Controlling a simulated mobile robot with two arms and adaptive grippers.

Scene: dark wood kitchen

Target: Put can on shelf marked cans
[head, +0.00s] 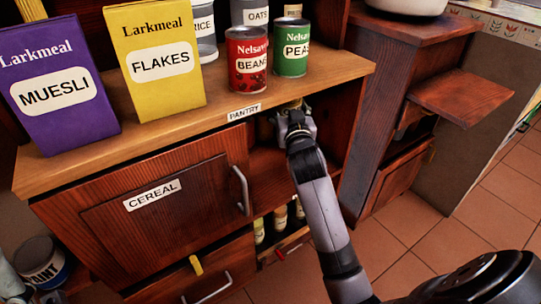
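A red can marked BEANS (247,77) and a green can marked PEAS (291,66) stand upright side by side on the counter marked PANTRY (190,117). My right gripper (294,112) reaches into the open compartment (266,168) under the counter's right end, beside the cereal door. A small gold-coloured patch shows at its fingertips; I cannot tell what it is or whether the fingers hold it. No label reading CANS is readable. My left gripper is not in view.
Purple MUESLI (57,92) and yellow FLAKES (160,62) boxes stand on the counter, with RICE (203,28) and OATS (257,14) containers behind. The shut CEREAL door (150,215) has a handle. A PAINT can (42,266) is lower left.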

